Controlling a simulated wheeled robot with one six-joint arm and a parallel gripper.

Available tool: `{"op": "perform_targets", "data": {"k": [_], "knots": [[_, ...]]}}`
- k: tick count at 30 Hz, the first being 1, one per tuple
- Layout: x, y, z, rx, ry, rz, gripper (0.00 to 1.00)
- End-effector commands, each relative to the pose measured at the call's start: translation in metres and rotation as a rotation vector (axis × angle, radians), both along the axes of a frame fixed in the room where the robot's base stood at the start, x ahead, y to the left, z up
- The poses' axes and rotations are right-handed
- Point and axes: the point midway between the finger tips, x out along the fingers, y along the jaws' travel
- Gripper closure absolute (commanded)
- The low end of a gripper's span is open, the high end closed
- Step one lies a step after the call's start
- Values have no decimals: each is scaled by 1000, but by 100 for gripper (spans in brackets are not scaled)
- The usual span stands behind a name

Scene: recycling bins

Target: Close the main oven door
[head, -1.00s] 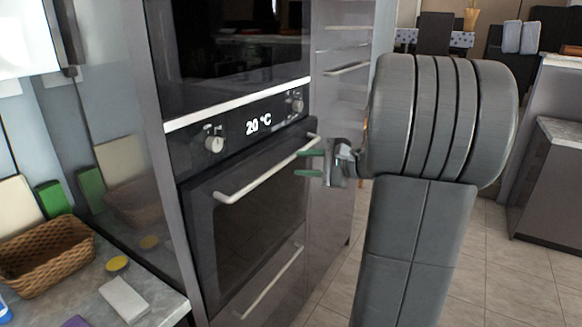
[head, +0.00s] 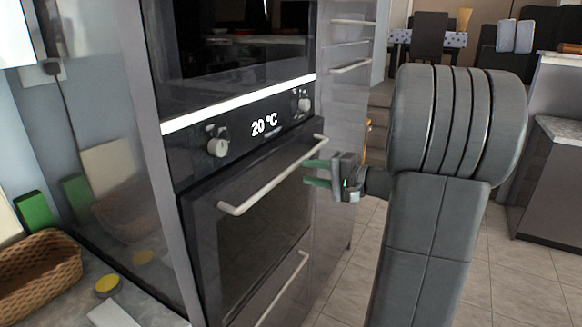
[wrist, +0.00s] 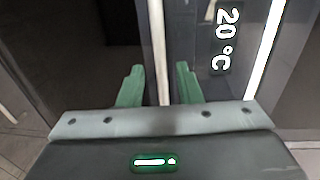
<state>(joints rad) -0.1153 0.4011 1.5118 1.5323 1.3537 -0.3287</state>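The main oven door (head: 255,220) is a dark glass panel below the 20 °C control panel. It looks flush or nearly flush with the oven front; I cannot tell if a small gap remains. Its pale bar handle (head: 265,182) runs along its top edge. My gripper (head: 316,172) is at the right end of the handle, its green fingers pointing left toward the door. In the wrist view, my gripper (wrist: 160,72) is open, and the handle (wrist: 158,45) shows between the spread fingers. I cannot tell whether they touch it.
A lower door or drawer with its own handle (head: 283,288) is under the oven door. A wicker basket (head: 38,275) and a yellow-topped item (head: 107,284) sit on the counter at left. Tiled floor (head: 340,275) lies open to the right of the oven.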

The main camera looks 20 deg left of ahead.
Motion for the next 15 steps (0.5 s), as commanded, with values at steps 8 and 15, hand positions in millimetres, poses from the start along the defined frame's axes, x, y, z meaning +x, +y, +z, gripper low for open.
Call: {"op": "perform_targets", "data": {"k": [8, 15], "knots": [[3, 49, -5, -2, 2, 2, 68], [5, 63, -7, -1, 2, -1, 68]]}}
